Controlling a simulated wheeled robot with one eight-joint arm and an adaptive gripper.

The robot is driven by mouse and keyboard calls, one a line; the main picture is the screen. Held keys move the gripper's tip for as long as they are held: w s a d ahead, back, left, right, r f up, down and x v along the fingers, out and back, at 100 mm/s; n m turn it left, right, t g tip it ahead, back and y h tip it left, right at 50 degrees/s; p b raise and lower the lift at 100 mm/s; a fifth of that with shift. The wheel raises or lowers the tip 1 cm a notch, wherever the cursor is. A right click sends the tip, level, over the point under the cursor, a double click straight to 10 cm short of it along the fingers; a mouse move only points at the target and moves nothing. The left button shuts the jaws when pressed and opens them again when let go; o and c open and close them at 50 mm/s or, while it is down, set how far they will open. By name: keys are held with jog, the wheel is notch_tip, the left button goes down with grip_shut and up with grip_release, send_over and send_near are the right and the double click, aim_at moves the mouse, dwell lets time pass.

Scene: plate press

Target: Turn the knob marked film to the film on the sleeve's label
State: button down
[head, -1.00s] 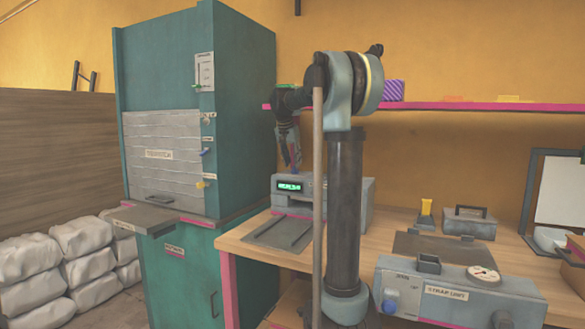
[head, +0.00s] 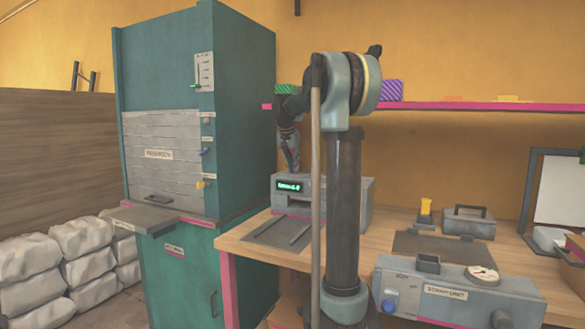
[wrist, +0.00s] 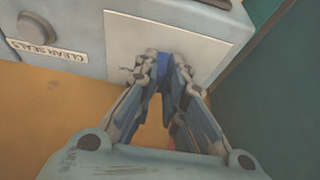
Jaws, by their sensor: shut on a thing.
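In the wrist view, my gripper (wrist: 166,75) is shut on a small blue knob (wrist: 164,64). The knob sits on a pale panel (wrist: 200,40) of a grey machine. My fingers hide most of the knob and any pointer, and I cannot read its marking. In the head view, my gripper (head: 293,167) reaches down at the back of the grey machine (head: 345,190), which has a green-lit display (head: 289,186) too small to read. I cannot make out a sleeve or its label.
A grey round knob (wrist: 36,27) above a "CLEAN SEALS" label (wrist: 47,51) is left of the pale panel. A teal cabinet (head: 245,120) stands close on the left. A pink-edged shelf (head: 440,106) runs along the wall. A strap unit (head: 400,275) stands on the bench at front right.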

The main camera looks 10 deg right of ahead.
jog(key=shift+d+n+t+y, duration=0.2)
jog(key=shift+n+y, duration=0.15)
jog(key=shift+n, duration=0.7)
jog(key=shift+d+n+t+y, duration=0.1)
jog(key=shift+n+t+y, duration=0.2)
jog(key=shift+n, duration=0.75)
jog(key=c, duration=1.7)
grip_release()
jog(key=shift+o, duration=0.2)
jog(key=shift+s+r, duration=0.1)
jog(key=v, duration=0.7)
jog(key=shift+r, duration=0.1)
